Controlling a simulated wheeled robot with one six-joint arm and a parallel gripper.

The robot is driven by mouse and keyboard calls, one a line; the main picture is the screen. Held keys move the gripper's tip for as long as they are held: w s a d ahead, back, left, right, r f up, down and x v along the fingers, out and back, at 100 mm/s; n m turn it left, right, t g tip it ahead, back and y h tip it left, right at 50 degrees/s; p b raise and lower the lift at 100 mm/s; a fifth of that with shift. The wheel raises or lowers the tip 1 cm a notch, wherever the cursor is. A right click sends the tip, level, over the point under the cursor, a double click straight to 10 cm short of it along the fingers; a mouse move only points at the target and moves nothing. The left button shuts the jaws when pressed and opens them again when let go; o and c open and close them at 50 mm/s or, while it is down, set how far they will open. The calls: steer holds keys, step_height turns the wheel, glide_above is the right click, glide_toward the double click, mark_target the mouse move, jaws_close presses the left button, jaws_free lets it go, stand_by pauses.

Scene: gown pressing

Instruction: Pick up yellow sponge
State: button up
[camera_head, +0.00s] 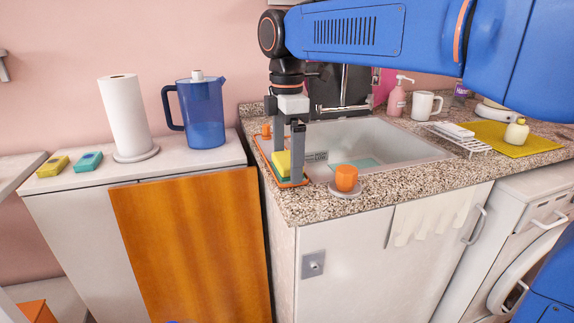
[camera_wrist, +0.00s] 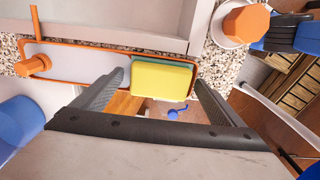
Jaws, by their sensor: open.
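The yellow sponge (camera_head: 282,162) with a green underside lies at the near end of an orange-rimmed tray (camera_head: 298,184) on the granite counter, left of the sink. In the wrist view the yellow sponge (camera_wrist: 162,79) sits between and just beyond the fingertips. My gripper (camera_head: 285,150) points down over the tray, with its fingers on either side of the sponge. In the wrist view my gripper (camera_wrist: 160,82) is open, and I see no clear contact with the sponge. One finger partly hides the sponge in the head view.
An orange cup (camera_head: 346,178) on a saucer (camera_head: 345,191) stands close right of the tray. An orange knob (camera_head: 265,130) is at the tray's far end. The sink (camera_head: 400,142) lies behind. A blue pitcher (camera_head: 203,112) and paper roll (camera_head: 123,115) stand left.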

mark_target(287, 158)
steer(key=c, duration=1.1)
step_height(287, 158, up, 10)
steer(key=shift+o, duration=0.4)
steer(key=shift+f, duration=4.5)
